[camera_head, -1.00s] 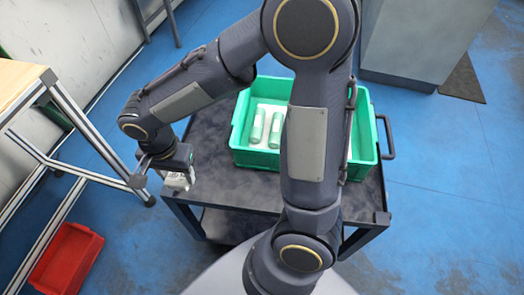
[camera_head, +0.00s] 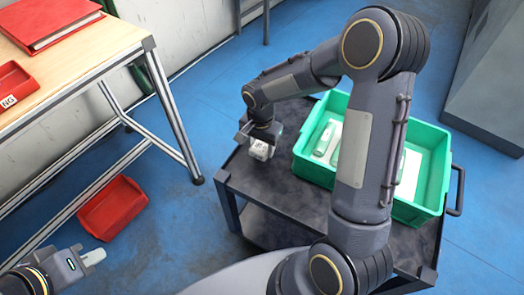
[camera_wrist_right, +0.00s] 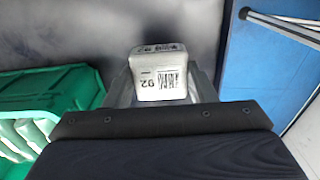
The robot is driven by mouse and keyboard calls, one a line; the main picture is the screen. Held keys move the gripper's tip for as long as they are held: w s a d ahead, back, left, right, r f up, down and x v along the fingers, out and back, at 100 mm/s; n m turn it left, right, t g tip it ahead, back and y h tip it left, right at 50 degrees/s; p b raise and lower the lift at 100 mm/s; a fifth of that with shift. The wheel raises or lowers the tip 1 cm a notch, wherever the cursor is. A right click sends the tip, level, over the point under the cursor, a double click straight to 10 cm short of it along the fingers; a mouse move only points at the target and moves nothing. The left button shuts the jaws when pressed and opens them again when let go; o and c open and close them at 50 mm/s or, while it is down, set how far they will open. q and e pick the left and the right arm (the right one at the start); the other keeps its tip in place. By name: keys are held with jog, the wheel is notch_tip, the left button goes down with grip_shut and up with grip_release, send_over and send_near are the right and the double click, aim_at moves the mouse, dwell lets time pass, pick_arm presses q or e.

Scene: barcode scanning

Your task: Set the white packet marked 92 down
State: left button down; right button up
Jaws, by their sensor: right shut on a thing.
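The white packet marked 92 (camera_wrist_right: 160,88) is between the fingers of my right gripper in the right wrist view, its barcode and number facing the camera. In the head view the packet (camera_head: 260,151) hangs below my right gripper (camera_head: 262,140), over the left part of the dark cart top (camera_head: 262,182). I cannot tell whether its underside touches the cart. My right gripper is shut on it. My left gripper (camera_head: 92,257) shows at the lower left of the head view, away from the cart; its jaw opening is not clear.
A green crate (camera_head: 436,170) with several pale green and white packets stands on the cart, right of the held packet. A wooden table (camera_head: 85,50) with red trays is at the left. A red bin (camera_head: 112,208) sits below. Bare cart top surrounds the held packet.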

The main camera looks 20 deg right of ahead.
aim_at(262, 151)
jog(key=shift+w+d+f, duration=0.15)
jog(key=shift+d+f, duration=0.05)
jog(key=shift+f, duration=0.1)
jog(key=shift+w+f, duration=0.1)
jog(key=shift+f, duration=1.55)
jog(key=shift+b, duration=0.3)
jog(key=shift+f, duration=0.15)
jog(key=o, duration=1.1)
jog(key=shift+c, duration=0.2)
